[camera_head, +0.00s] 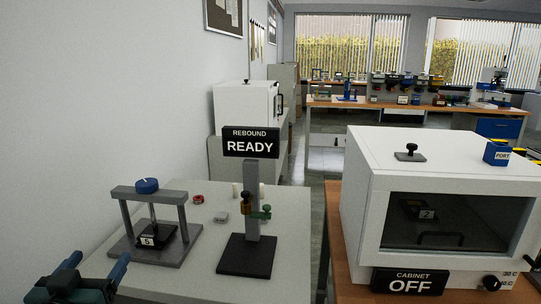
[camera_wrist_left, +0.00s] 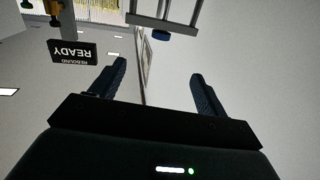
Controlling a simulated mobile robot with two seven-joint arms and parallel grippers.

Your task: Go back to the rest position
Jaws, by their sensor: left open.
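My left gripper (camera_head: 97,272) is at the bottom left of the head view, in front of the press with the blue knob. Its two dark fingers stand apart with nothing between them; they also show open and empty in the left wrist view (camera_wrist_left: 158,72). My right gripper is not in view.
A press with a blue knob (camera_head: 147,186) and a rebound stand with a READY sign (camera_head: 251,142) are on the pale bench (camera_head: 203,288). A white cabinet (camera_head: 362,163), with an OFF sign (camera_head: 409,281), stands on a wooden bench at right. Floor shows between the benches.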

